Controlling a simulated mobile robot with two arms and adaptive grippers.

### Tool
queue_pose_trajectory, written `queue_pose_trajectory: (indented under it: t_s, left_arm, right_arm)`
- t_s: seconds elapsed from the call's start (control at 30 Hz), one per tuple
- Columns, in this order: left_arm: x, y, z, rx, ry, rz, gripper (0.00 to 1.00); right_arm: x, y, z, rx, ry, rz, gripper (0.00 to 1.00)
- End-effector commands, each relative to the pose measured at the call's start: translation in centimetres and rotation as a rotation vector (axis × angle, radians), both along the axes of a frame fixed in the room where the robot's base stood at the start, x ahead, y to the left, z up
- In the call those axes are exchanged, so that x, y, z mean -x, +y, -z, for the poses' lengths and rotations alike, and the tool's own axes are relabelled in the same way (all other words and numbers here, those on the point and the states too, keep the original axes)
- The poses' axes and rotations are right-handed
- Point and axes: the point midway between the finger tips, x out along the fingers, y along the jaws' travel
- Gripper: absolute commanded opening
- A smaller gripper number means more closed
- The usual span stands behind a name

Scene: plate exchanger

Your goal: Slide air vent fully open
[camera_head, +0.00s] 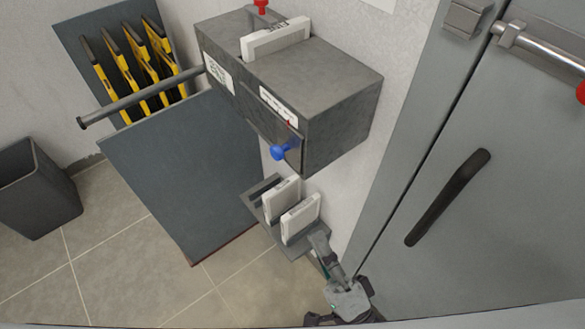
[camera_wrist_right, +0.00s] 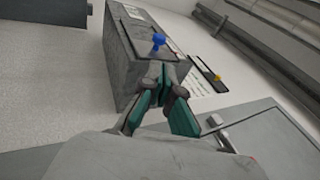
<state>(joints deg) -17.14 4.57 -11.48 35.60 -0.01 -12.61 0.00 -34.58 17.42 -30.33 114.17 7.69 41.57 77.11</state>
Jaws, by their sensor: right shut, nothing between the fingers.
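A blue knob (camera_head: 281,152) sticks out from the lower front end of a dark grey box (camera_head: 335,95), on a small plate that looks like the vent slide. Above it is a white label strip (camera_head: 279,107) with a small red mark. In the right wrist view the knob (camera_wrist_right: 158,41) is just beyond the fingertips. My right gripper (camera_head: 319,243) is below and right of the knob, apart from it, near the small rack. In the wrist view its teal-padded fingers (camera_wrist_right: 164,74) are shut and empty. My left gripper is not in view.
A small rack (camera_head: 257,192) with two white plates (camera_head: 300,219) is under the box. Another white plate (camera_head: 276,39) sits in the box's top. A grey door with a black handle (camera_head: 448,197) is at right. A dark bin (camera_head: 38,190) stands at left.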

Motion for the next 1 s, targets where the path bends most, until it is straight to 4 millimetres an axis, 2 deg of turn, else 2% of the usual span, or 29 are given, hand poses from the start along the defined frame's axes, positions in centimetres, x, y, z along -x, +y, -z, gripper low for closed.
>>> queue_pose_trajectory:
  t_s: [0.17,0.33,0.8,1.0]
  left_arm:
    - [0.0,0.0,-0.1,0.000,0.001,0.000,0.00]
    - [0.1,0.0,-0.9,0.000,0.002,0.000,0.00]
    - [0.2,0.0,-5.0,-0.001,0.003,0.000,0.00]
    - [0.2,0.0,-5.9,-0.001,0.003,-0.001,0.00]
  right_arm:
    - [-0.1,0.0,0.0,0.003,0.000,0.001,0.00]
    - [-1.4,0.6,-1.0,0.002,-0.002,0.003,0.00]
    - [-9.0,4.4,-5.4,0.004,-0.001,0.003,0.00]
    - [-10.8,5.3,-6.2,0.004,0.000,0.003,0.00]
